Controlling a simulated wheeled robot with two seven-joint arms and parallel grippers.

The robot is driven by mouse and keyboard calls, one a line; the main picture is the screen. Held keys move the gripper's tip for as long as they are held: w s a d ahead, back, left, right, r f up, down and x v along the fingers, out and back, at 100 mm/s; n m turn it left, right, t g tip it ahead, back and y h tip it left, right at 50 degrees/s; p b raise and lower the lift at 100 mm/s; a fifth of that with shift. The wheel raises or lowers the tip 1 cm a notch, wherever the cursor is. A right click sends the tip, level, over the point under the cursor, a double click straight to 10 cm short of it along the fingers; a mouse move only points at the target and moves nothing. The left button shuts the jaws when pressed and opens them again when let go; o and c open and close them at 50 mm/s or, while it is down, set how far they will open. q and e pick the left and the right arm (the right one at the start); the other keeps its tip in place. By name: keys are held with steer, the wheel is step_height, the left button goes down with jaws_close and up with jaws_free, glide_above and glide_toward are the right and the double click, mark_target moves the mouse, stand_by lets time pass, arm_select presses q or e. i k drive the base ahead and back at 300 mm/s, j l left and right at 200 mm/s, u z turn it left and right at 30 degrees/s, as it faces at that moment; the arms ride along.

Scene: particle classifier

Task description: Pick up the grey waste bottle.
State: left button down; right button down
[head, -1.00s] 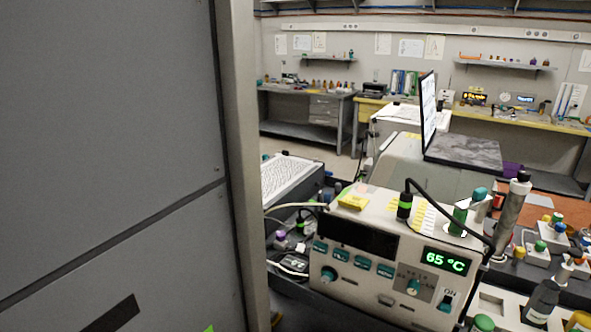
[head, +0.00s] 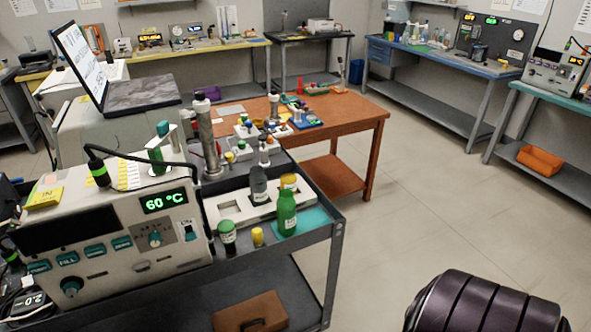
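A dark grey bottle (head: 259,188), which looks like the grey waste bottle, stands upright in a white rack (head: 226,212) on the dark cart. A green bottle (head: 287,213) with a pale label stands just in front and to its right, on a teal mat. Neither of my grippers is in view. A dark ribbed part at the bottom right looks like a link of my own arm.
A heater-like machine (head: 104,236) reading 60 °C fills the cart's left side. A brown table (head: 345,118) is behind. The floor (head: 440,200) at the right is clear.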

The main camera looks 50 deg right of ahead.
mark_target(257, 179)
steer(key=z, duration=1.2)
